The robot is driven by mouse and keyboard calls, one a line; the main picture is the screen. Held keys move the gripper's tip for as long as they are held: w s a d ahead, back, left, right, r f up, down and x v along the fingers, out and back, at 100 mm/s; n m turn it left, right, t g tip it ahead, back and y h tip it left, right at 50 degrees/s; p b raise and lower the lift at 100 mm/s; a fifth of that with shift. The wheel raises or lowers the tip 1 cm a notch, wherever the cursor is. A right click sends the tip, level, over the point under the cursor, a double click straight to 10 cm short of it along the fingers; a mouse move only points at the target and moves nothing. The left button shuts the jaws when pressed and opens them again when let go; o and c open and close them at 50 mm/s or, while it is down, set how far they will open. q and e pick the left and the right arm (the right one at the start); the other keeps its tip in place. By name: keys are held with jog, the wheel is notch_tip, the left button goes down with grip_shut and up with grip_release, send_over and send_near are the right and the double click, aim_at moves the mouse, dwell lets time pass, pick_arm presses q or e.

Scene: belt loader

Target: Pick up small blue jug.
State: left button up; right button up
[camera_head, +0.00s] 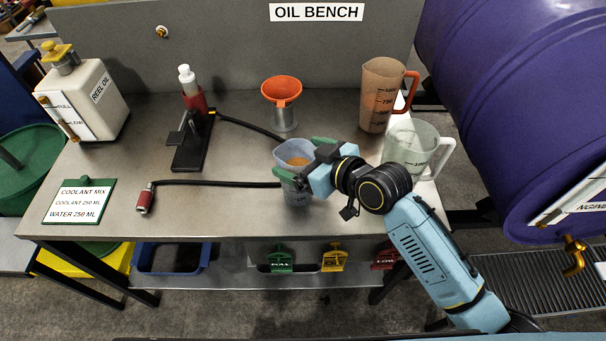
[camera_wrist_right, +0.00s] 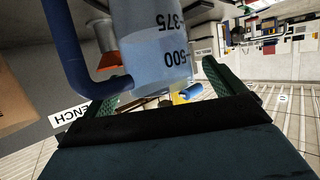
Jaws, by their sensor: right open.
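The small blue jug (camera_head: 294,148) stands on the metal bench near its front edge, with something orange-brown showing in its open top. My right gripper (camera_head: 301,158) is open, with one green finger on each side of the jug. In the right wrist view the jug (camera_wrist_right: 150,45) fills the space before the palm, with marks 375 and 500 on its wall and a dark blue handle at the left. The fingers (camera_wrist_right: 160,90) flank it; whether they touch it I cannot tell. My left gripper is not in view.
An orange funnel (camera_head: 282,90) stands behind the jug. A brown-tinted jug (camera_head: 381,95) and a clear jug (camera_head: 408,148) stand to the right. A black hose (camera_head: 215,183) runs to the jug's left. A pump stand (camera_head: 192,140) and the reel oil can (camera_head: 90,100) are farther left.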

jog(key=shift+w+a+f, duration=0.2)
jog(key=shift+w+a, duration=0.1)
jog(key=shift+w, duration=0.05)
jog(key=c, duration=1.7)
